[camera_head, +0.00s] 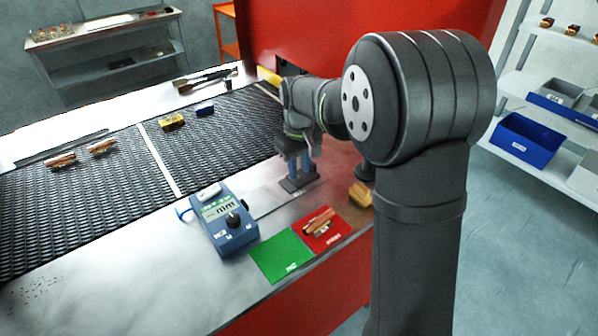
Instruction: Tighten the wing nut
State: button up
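My gripper (299,168) points down over a small dark plate (299,184) on the metal worktop, right of the mesh belt. Two bluish upright parts show between the gripper body and the plate; I cannot tell whether they are fingers or part of the fixture. I cannot make out a wing nut; it may be hidden by the gripper or too small to see. Whether the gripper is open or shut does not show.
A blue meter (224,222), a green square (281,256) and a red square (340,237) with copper-coloured pieces lie in front. A yellowish block (360,194) is at right. The mesh belt (95,205) carries copper-coloured pieces, a yellow block (172,122) and a blue block (205,109).

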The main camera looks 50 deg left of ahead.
jog(key=shift+f, duration=1.1)
grip_shut()
